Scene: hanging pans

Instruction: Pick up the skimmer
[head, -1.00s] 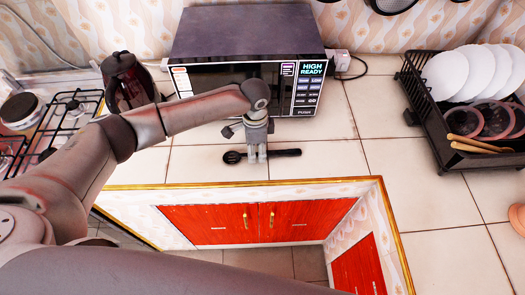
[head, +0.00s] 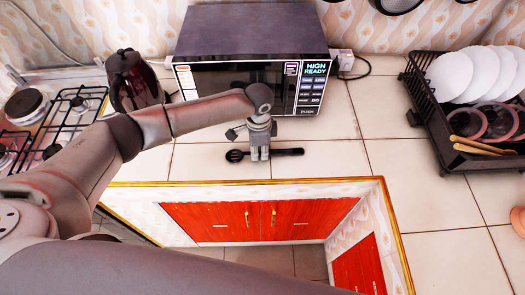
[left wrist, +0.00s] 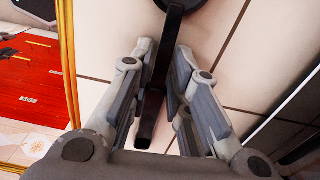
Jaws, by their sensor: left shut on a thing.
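The black skimmer (head: 289,152) lies across the tiled counter in front of the microwave, its round slotted head to the left and its handle to the right. My left gripper (head: 260,156) points down over it and is shut on the skimmer near the middle of its length. In the left wrist view the dark handle (left wrist: 150,118) runs between the fingers of my left gripper (left wrist: 172,62), and part of the skimmer is cut off at the top edge. I cannot make out any gap between skimmer and counter. My right gripper is not in view.
A microwave (head: 255,45) stands just behind. A dark kettle (head: 131,80) and a gas hob (head: 72,110) are at left. A black dish rack (head: 424,100) with plates is at right. The counter's gilt front edge (head: 330,181) is close; the tiles right of the skimmer are clear.

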